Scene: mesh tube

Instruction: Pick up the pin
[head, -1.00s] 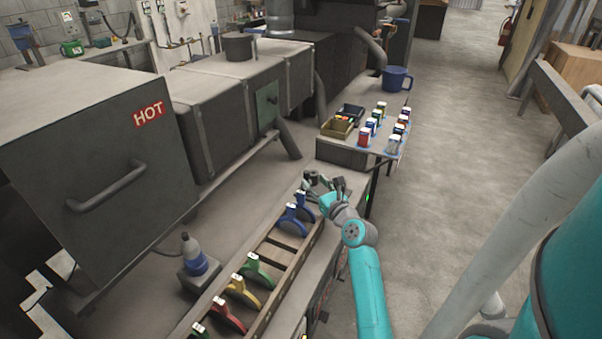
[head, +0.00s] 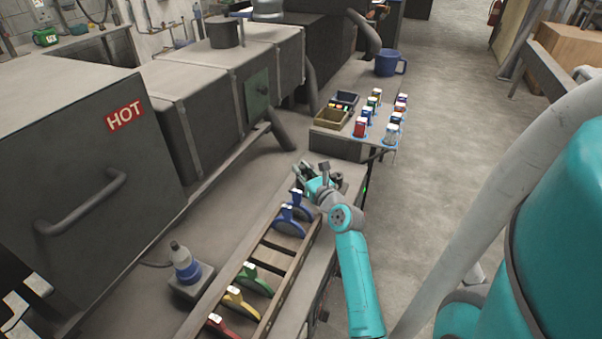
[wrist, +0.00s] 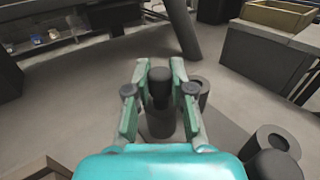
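In the wrist view, a dark pin (wrist: 160,85) with a rounded head stands upright in front of my gripper, over a grey cylindrical base (wrist: 158,123). My gripper (wrist: 160,92) is open, with one green finger on each side of the pin. Gaps show between the pin and both fingers, so I see no grip on it. In the head view, my gripper (head: 308,175) is low over the far end of the bench, just beyond the blue pieces. The pin cannot be made out clearly there.
Hollow grey cylinders (wrist: 270,143) stand right of my gripper, one close to the right finger. A wooden rack (head: 276,256) holds blue, green, yellow and red pieces. A side table carries small containers (head: 361,127) and a blue mug (head: 390,62). A furnace marked HOT (head: 126,115) stands left.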

